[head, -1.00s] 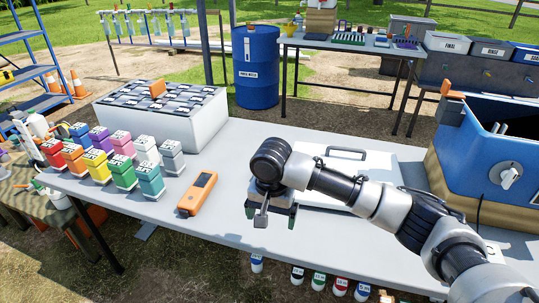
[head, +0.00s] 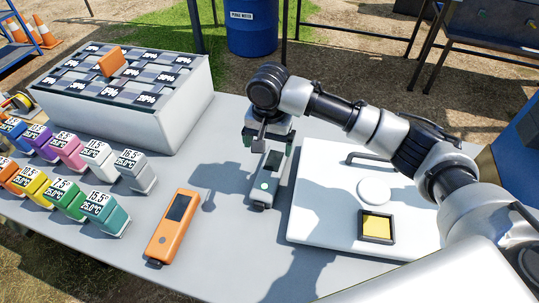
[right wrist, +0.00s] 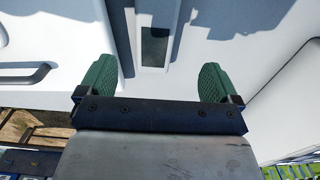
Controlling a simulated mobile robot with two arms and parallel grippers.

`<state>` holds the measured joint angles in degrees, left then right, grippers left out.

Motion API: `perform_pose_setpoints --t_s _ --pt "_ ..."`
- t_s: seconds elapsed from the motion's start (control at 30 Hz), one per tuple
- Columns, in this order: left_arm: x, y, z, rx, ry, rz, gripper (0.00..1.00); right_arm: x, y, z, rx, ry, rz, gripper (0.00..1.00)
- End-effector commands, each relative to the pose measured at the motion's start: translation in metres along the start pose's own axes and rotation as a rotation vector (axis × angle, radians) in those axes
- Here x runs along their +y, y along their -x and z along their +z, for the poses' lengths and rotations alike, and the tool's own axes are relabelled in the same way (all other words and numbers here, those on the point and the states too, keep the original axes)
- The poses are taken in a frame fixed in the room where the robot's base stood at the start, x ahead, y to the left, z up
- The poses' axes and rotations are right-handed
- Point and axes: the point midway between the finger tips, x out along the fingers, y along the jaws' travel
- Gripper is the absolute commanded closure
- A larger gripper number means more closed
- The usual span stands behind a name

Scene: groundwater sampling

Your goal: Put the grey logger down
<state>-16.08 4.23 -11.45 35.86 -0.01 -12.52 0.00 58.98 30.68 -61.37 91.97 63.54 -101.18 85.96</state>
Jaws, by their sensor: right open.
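The grey logger (head: 264,187) lies on the grey table (head: 225,130), just left of the white case lid. It has a dark screen and a pale green button. My right gripper (head: 268,147) is open above its far end. In the right wrist view the logger (right wrist: 154,48) shows between the two spread green fingers (right wrist: 157,78), with clear space on both sides. It looks flat on the table and is not gripped. My left gripper is out of view.
An orange handheld meter (head: 173,226) lies left of the logger. Several coloured blocks (head: 132,170) stand further left, before a white box (head: 150,125) of labelled cells. The white lid (head: 325,185) has a handle and a yellow square (head: 377,226). Table between meter and logger is clear.

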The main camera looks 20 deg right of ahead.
Motion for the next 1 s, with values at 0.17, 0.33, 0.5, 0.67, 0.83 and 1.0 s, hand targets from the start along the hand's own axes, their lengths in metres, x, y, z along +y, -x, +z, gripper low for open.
perform_pose_setpoints --t_s 0.17,0.33,0.5,0.67,0.83,1.0 --pt "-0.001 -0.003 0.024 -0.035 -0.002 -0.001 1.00 0.001 -0.027 0.001 -0.002 0.000 0.003 0.06" --pt "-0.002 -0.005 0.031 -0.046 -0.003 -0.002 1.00 0.001 -0.050 0.001 -0.002 -0.001 0.003 0.06" --pt "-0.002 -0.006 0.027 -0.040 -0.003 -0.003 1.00 0.002 -0.061 0.002 0.000 0.000 0.003 0.06" --pt "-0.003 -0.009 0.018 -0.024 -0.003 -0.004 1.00 0.006 -0.085 0.007 0.000 0.001 0.003 0.06" --pt "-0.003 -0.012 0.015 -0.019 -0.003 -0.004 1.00 0.006 -0.104 0.008 0.000 0.001 0.002 0.06" --pt "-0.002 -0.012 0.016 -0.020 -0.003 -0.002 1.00 0.006 -0.107 0.007 0.000 0.001 0.001 0.06"
